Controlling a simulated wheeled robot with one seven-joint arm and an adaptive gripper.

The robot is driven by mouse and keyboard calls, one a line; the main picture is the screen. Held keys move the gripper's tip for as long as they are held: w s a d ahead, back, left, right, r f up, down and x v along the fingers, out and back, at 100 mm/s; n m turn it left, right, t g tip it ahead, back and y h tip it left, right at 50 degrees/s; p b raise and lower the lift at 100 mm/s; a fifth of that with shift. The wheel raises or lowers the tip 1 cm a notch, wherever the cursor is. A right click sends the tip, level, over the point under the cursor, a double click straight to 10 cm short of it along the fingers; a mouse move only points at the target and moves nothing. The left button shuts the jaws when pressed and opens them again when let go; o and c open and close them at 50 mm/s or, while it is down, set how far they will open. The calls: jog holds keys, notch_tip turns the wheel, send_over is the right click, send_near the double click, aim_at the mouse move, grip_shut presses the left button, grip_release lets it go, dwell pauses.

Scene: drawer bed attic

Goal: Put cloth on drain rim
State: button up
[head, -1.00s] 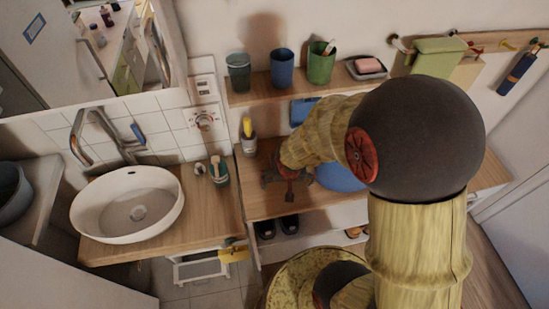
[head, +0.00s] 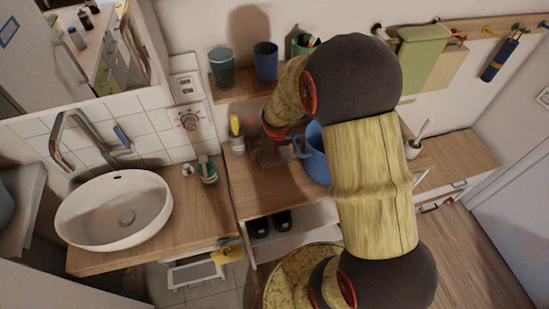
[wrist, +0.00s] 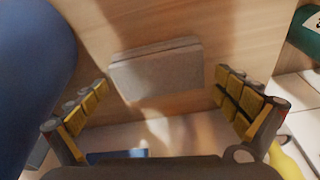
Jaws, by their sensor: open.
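A grey, flat-sided piece that looks like the folded cloth (wrist: 157,72) lies on the wooden counter in the wrist view. My gripper (wrist: 170,97) is open, with one finger to each side of this piece and nothing held. In the head view my gripper (head: 268,148) is low over the counter, just left of a blue jug, and mostly hides the piece. The drain (head: 127,217) is in the bottom of the white oval sink (head: 75,222), at the left of the head view, well away from my gripper.
The blue jug (head: 318,160) stands close beside my gripper, and its side fills the left of the wrist view (wrist: 30,60). A shelf with cups (head: 222,68) is above.

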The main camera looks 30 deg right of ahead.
jog(key=shift+x, duration=0.9)
jog(key=shift+s, duration=0.1)
jog(key=c, duration=1)
jog(key=shift+r, duration=0.5)
jog(key=shift+a+r, duration=0.15)
jog(key=shift+a, duration=0.2)
jog(key=a, duration=0.8)
jog(key=a+p, duration=0.1)
jog(key=a, duration=0.3)
jog(key=shift+s+a+r, duration=0.3)
jog(key=shift+a+r, duration=0.05)
notch_tip(320, 180, up, 13)
jog(key=p, duration=0.3)
jog(key=shift+d, duration=0.2)
